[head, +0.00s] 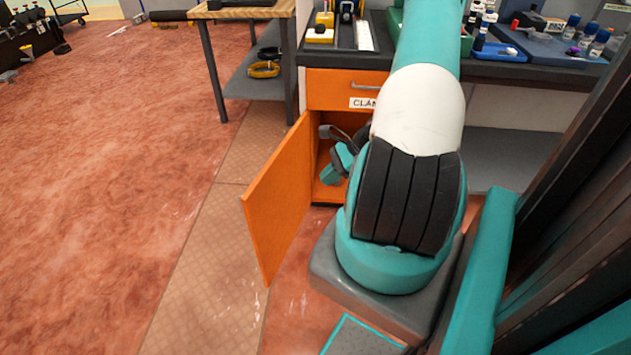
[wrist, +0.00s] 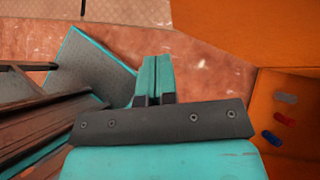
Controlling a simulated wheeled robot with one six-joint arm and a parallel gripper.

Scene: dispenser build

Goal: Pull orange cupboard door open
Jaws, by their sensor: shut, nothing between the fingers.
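The orange cupboard door (head: 280,200) stands wide open, swung out to the left from the cupboard (head: 322,200) under the bench. The door shows in the wrist view as an orange panel (wrist: 250,30) at the top right. My gripper (head: 333,175) is in front of the cupboard opening, right of the door, partly hidden by my arm. In the wrist view its teal fingers (wrist: 154,72) are shut together with nothing between them. They appear apart from the door, with reddish floor showing between.
An orange drawer (head: 335,88) with a partly hidden label is above the opening. Small grey, red and blue items lie on an orange surface (wrist: 295,90) in the wrist view. A wooden-topped table (head: 245,12) stands left. Open floor (head: 120,150) lies left of the door.

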